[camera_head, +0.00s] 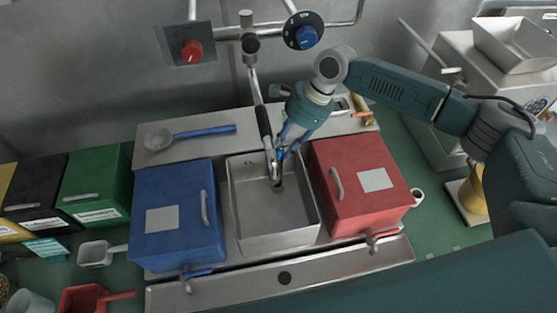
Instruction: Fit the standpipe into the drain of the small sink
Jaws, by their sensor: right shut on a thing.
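The small sink (288,241) is a square steel basin between a blue box and a red box. My right gripper (281,156) reaches down over its back part, with blue fingers shut on a small piece that I take to be the standpipe. Fingers and the tap's spout hide most of that piece. A dark spot (278,187) shows just below the fingertips at the back of the basin. I cannot tell whether it is the drain or the pipe's lower end, nor whether pipe and drain touch. My left gripper is not in view.
A tap spout with a black grip (264,122) hangs close beside my right gripper. The blue box (176,190) and the red box (352,160) flank the sink. A strainer with a blue handle (205,131) lies behind. The front of the basin is clear.

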